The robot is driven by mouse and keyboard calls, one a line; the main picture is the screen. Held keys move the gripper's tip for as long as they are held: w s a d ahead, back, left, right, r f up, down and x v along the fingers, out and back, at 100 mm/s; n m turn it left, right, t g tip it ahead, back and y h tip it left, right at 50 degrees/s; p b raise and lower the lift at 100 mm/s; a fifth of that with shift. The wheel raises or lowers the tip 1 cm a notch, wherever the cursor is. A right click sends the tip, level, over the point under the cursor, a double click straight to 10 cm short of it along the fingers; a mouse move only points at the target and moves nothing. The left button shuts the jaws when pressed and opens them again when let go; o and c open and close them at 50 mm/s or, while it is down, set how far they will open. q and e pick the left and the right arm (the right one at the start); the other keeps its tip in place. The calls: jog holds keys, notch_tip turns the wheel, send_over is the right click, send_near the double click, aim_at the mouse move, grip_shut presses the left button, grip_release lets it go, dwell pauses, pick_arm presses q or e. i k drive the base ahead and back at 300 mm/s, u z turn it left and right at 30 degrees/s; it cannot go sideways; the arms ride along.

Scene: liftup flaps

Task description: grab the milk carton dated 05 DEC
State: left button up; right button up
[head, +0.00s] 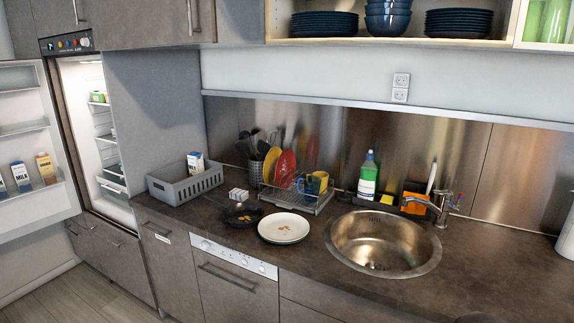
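The fridge (82,130) at the left stands open. Its door shelf (35,194) holds a white carton with blue MILK lettering (21,177), a carton with an orange-yellow top (45,168), and part of another carton (2,187) at the picture's left edge. One more white carton with blue MILK lettering (196,165) stands in the grey crate (170,192) on the counter, its lower part hidden by the crate wall. No date is readable on any carton. Neither of my grippers shows in this view.
The counter (480,261) holds a frying pan (242,214), white plates (284,228), a dish rack (300,200), a soap bottle (368,177) and a sink (382,241). The open fridge door (30,75) juts out at the left. Floor (65,300) is clear below it.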

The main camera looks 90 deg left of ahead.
aim_at(195, 159)
jog(key=u, duration=0.15)
jog(key=i, duration=0.3)
jog(key=u, duration=2.8)
jog(key=i, duration=0.25)
jog(key=u, duration=1)
jog(key=k, duration=0.35)
jog(key=u, duration=0.6)
jog(key=i, duration=1.4)
jog(key=z, duration=0.55)
